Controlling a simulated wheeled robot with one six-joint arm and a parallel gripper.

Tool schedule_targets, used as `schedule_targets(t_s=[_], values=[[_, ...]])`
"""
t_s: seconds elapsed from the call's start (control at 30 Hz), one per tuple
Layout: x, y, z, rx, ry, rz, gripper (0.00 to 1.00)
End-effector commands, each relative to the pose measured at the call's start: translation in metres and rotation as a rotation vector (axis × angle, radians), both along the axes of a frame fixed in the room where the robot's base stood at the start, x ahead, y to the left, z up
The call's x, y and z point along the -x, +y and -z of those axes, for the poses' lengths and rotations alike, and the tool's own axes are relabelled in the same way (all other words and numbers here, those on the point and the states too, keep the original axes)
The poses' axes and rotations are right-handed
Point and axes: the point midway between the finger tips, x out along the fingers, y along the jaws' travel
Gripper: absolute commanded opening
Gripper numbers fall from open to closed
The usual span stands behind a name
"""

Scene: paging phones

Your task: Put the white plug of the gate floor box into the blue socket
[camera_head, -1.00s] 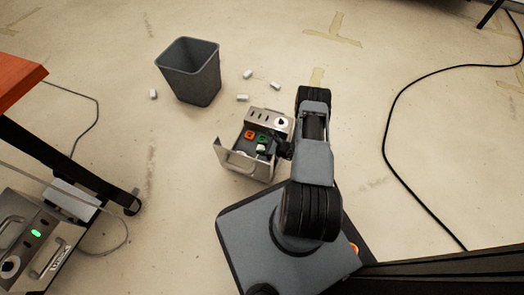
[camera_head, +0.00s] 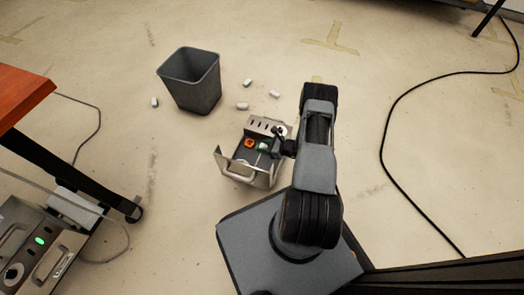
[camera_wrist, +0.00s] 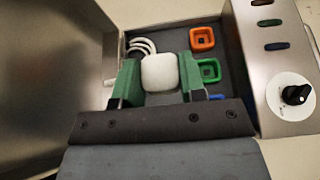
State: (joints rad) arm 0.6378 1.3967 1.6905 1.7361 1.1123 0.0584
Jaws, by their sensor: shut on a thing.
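The open metal floor box (camera_head: 236,172) stands on the floor in front of my arm. Inside it the wrist view shows an orange socket (camera_wrist: 202,38), a green socket (camera_wrist: 207,70) and a small part of a blue socket (camera_wrist: 216,97), mostly hidden by my gripper. My gripper (camera_wrist: 160,80) is shut on the white plug (camera_wrist: 160,71), one green finger on each side. The plug is left of the green socket, apart from it. Its white cable (camera_wrist: 141,46) curls behind it. In the head view my gripper (camera_head: 278,142) reaches in over the box's right side.
A panel (camera_wrist: 265,60) with coloured slots and a black knob (camera_wrist: 295,94) borders the sockets. The raised metal lid (camera_wrist: 50,70) stands opposite. A grey bin (camera_head: 190,85) and several white pieces lie beyond. Another metal unit (camera_head: 35,250) with a green light is at left.

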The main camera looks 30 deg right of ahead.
Motion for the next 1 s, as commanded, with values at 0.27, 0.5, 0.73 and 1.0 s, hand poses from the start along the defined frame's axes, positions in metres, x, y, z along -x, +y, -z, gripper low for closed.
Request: schedule_targets(t_s=[0.27,0.5,0.73,1.0], values=[[-0.014,-0.041,0.005,0.003,-0.003,0.001,0.14],[-0.023,-0.069,0.004,0.002,-0.002,0.001,0.14],[-0.026,-0.078,0.001,0.001,0.001,0.000,0.14],[-0.026,-0.078,0.000,0.000,0.002,0.000,0.14]])
